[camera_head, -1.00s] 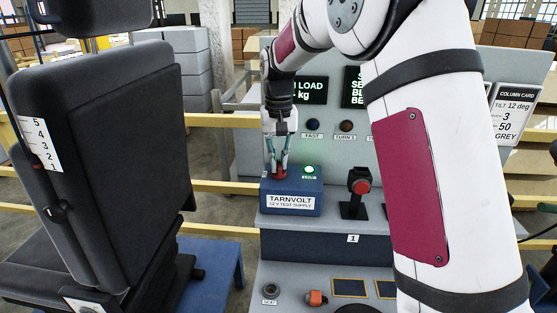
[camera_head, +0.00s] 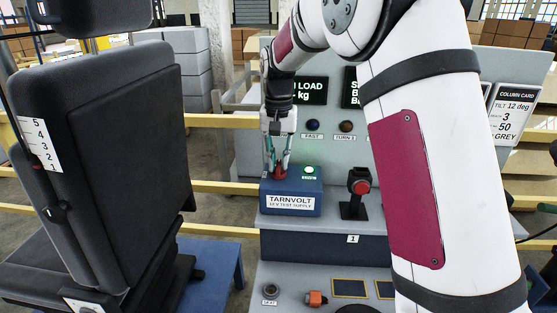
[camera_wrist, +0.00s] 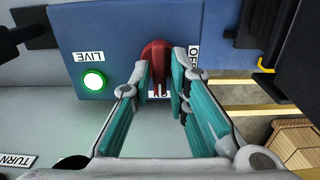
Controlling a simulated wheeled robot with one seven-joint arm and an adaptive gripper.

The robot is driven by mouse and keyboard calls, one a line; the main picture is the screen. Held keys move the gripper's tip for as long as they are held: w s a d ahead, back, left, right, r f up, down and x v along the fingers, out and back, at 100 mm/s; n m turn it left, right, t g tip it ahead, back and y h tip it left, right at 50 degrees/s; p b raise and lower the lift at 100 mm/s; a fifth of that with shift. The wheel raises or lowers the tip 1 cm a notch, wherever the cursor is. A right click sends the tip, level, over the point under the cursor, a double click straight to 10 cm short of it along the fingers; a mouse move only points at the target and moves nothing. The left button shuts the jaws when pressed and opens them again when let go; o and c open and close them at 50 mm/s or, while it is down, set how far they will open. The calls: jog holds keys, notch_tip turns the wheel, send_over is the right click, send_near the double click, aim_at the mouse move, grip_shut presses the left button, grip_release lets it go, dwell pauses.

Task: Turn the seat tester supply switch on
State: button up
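The seat tester supply is a blue box (camera_head: 291,196) labelled TARNVOLT, on the grey console. Its red switch knob (camera_head: 280,172) is on top and also shows in the wrist view (camera_wrist: 158,62). A lamp (camera_head: 309,170) beside it glows green; in the wrist view the lamp (camera_wrist: 94,81) is labelled LIVE. An OFF label (camera_wrist: 194,60) lies right of the knob there; another label under the knob is mostly hidden. My gripper (camera_head: 279,168) points down over the knob, one finger on each side. Its fingers (camera_wrist: 162,85) look slightly apart from the knob; light contact cannot be ruled out.
A panel with displays (camera_head: 311,91) and buttons rises behind. A dark seat (camera_head: 110,170) stands at left. Yellow rails (camera_head: 222,187) run behind. My arm hides the console's right part.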

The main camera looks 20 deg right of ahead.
aim_at(279, 164)
jog(key=shift+o, duration=0.5)
notch_tip(279, 164, up, 12)
dwell(0.4)
jog(key=s+r+n+t, duration=0.2)
jog(key=s+r, duration=0.2)
jog(key=s, duration=1.2)
jog(key=s+f+n+t, duration=0.1)
jog(key=s+f, duration=0.3)
jog(key=s, duration=0.5)
jog(key=s+f+n+t, duration=0.1)
jog(key=s+f, duration=0.3)
jog(key=s, duration=0.5)
jog(key=shift+n+t, duration=0.3)
jog(key=shift+t, duration=0.2)
